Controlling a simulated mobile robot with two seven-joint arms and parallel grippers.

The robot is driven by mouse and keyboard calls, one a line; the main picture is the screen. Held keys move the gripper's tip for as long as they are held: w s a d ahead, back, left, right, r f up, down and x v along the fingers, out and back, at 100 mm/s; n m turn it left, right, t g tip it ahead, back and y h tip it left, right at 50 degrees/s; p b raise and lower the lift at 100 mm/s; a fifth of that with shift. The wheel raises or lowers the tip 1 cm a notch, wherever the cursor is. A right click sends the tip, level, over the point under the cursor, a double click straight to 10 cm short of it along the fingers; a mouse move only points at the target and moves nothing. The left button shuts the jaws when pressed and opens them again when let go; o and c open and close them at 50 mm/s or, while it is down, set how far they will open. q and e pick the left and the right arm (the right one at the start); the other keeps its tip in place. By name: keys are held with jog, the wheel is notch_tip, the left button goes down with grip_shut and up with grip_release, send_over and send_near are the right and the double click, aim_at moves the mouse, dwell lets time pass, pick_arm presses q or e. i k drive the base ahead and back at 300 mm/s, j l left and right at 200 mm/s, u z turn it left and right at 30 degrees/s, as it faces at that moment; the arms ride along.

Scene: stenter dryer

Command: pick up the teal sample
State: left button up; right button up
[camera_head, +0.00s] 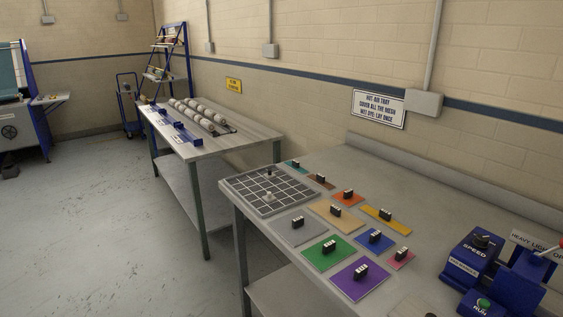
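The teal sample (291,166) is a small flat teal piece with a black clip-like block on it. It lies on the near grey table, at the far edge of the group of samples, just beyond the right part of the mesh tray. Part of it is hidden behind the tray's edge and its own black block. Neither of my grippers shows in the head view.
The mesh tray (268,190) lies at the table's left corner. Brown (321,182), orange (348,199), green (331,252) and purple (360,281) samples lie around it with several others. A blue speed control box (470,258) stands at right. Floor at left is clear.

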aim_at(294, 164)
jog(key=i+j, duration=1.1)
jog(key=j, duration=0.2)
jog(key=i+j, duration=0.55)
jog(key=i+j+z, duration=0.15)
jog(key=z, duration=0.15)
jog(key=i+j+z, duration=0.1)
jog(key=j+z, duration=0.2)
jog(key=i+j+z, duration=0.1)
jog(key=j+z, duration=0.15)
jog(key=j, duration=0.15)
